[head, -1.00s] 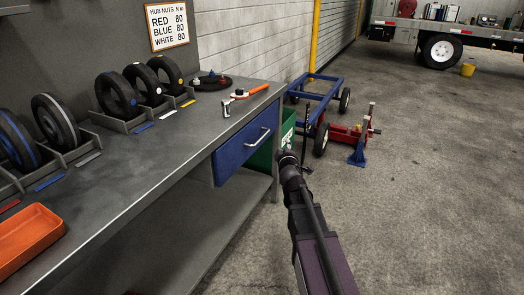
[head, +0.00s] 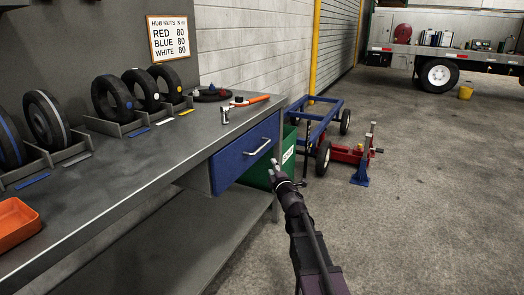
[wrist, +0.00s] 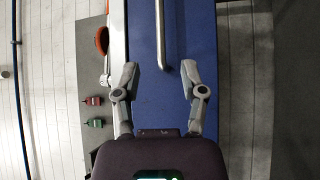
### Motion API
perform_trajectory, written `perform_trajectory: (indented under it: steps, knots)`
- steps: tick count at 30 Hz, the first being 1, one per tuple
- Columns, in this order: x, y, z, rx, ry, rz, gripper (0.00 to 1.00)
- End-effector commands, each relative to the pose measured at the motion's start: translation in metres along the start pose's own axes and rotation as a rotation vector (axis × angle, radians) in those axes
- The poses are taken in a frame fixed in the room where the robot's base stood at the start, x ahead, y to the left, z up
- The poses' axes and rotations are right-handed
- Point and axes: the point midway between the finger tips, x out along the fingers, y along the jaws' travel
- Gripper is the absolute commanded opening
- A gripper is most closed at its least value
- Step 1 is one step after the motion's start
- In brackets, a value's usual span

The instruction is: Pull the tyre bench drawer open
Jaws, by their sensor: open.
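The blue drawer (head: 240,155) sits under the right end of the grey tyre bench (head: 130,165). Its front looks flush with the bench, so it appears shut. A pale bar handle (head: 257,147) runs along its front. My gripper (head: 280,168) is in front of the drawer, a little below and right of the handle. In the wrist view my gripper (wrist: 160,80) is open and empty, its fingers spread over the blue drawer front (wrist: 185,110). The handle (wrist: 160,35) lies ahead, with its near end between the fingertips; whether they touch it cannot be told.
A green bin (head: 262,170) stands beside the bench end, behind my gripper. A blue wheeled cart (head: 318,120) and a red jack (head: 350,153) are to the right. Tyres, an orange tray (head: 15,225) and an orange-handled tool (head: 245,103) rest on the bench.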

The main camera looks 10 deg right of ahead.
Motion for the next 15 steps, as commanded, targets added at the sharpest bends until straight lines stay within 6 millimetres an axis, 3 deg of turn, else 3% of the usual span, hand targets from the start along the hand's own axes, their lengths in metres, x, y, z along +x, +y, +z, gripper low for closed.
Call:
perform_trajectory:
  steps: [8,15]
  knots:
    - [0.004,0.0,0.001,0.001,-0.001,0.0,0.54]
    - [0.025,0.0,0.001,0.002,-0.002,0.0,0.54]
